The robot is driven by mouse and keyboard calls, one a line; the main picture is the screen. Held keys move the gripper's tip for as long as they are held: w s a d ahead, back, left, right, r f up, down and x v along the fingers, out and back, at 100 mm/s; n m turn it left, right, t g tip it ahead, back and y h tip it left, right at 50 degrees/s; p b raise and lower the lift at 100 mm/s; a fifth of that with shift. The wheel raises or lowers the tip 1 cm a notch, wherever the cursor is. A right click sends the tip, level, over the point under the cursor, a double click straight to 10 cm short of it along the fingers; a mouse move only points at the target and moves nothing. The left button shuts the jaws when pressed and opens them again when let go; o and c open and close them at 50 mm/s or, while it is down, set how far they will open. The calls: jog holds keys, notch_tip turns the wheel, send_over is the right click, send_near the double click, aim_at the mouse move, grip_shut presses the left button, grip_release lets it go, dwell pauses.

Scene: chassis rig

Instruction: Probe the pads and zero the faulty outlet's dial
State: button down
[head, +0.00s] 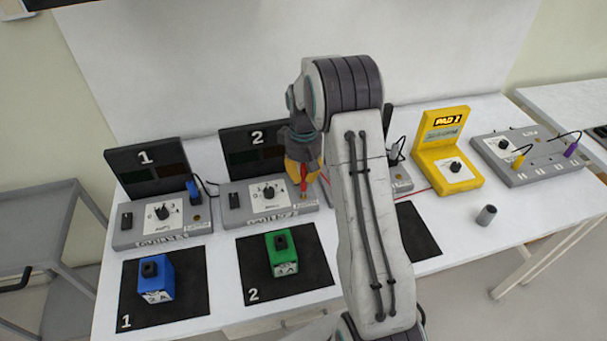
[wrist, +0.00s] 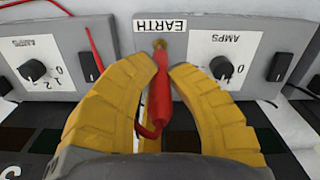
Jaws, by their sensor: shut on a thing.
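My gripper (head: 303,180) is shut on a red probe (wrist: 158,95), its yellow fingers on either side. The probe tip overlaps a brass pad (wrist: 160,43) beside the EARTH label (wrist: 160,25); I cannot tell if they touch. In the head view this is the right end of outlet 2's grey box (head: 250,212). That outlet's dial (head: 268,190) also shows in the wrist view (wrist: 221,68). Outlet 1's dial (head: 163,212) is at left. Another dial (wrist: 34,70) sits on the neighbouring box. The yellow meter (head: 447,150) shows PAD and an unclear number. My arm hides much of the third outlet.
A blue block (head: 155,280) and a green block (head: 283,255) stand on black mats in front. A grey box with yellow and purple plugs (head: 532,160) is at right. A small grey cylinder (head: 487,215) stands on the white table. A red cable (wrist: 94,50) runs beside the gripper.

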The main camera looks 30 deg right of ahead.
jog(key=shift+r+p, duration=2.3)
jog(key=shift+r, duration=1.15)
jog(key=shift+d, duration=0.1)
